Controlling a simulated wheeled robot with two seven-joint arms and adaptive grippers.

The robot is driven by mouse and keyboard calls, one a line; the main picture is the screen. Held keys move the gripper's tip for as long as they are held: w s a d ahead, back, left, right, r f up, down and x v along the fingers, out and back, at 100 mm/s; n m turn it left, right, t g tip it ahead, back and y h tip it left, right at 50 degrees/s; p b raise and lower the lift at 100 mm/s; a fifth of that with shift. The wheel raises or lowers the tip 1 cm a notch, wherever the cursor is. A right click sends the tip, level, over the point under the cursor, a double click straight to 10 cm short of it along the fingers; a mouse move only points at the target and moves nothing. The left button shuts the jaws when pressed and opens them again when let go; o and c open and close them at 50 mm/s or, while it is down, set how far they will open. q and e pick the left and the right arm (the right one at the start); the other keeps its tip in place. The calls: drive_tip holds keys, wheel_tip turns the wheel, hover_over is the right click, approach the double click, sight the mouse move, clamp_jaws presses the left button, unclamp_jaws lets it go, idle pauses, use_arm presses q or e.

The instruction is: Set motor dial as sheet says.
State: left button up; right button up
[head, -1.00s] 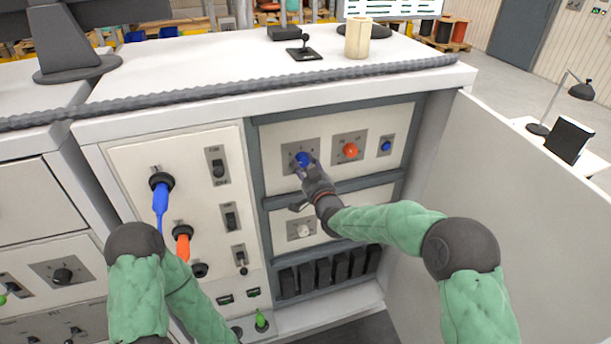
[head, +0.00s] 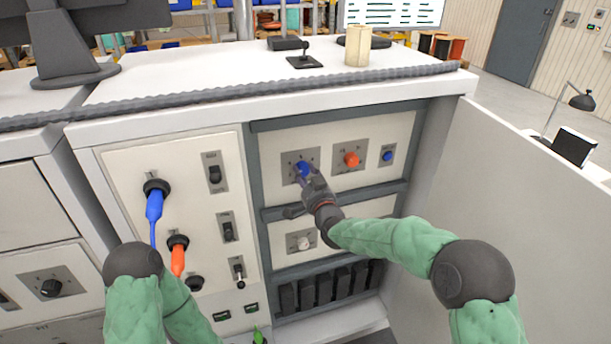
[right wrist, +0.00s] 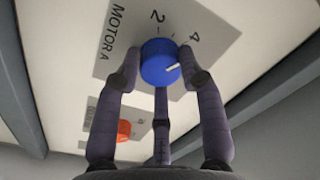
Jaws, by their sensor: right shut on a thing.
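The blue motor dial (head: 304,168) sits on a grey plate in the upper row of the open cabinet. In the right wrist view the blue dial (right wrist: 160,62) has a white pointer mark towards the right, just past the 4. Its plate (right wrist: 125,50) reads MOTOR A, with 2 and 4 visible; other marks are hidden. My right gripper (head: 308,177) is shut on the blue dial, its fingers (right wrist: 165,75) around the sides. My left arm shows at the lower left, but its gripper is out of view. No sheet is legible.
An orange dial (head: 352,159) and a small blue knob (head: 387,156) are right of it. A white dial (head: 304,243) is below. Blue (head: 155,204) and orange (head: 178,258) plugs with cables are on the left panel. The open cabinet door (head: 480,220) bounds the right side.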

drive_tip(key=o, duration=1.1)
drive_tip(key=shift+s+a+f, duration=0.1)
drive_tip(key=shift+a+f, duration=0.05)
drive_tip(key=shift+f, duration=0.4)
drive_tip(key=shift+o, duration=0.2)
drive_tip(key=shift+r, duration=0.3)
drive_tip(key=v, duration=1.2)
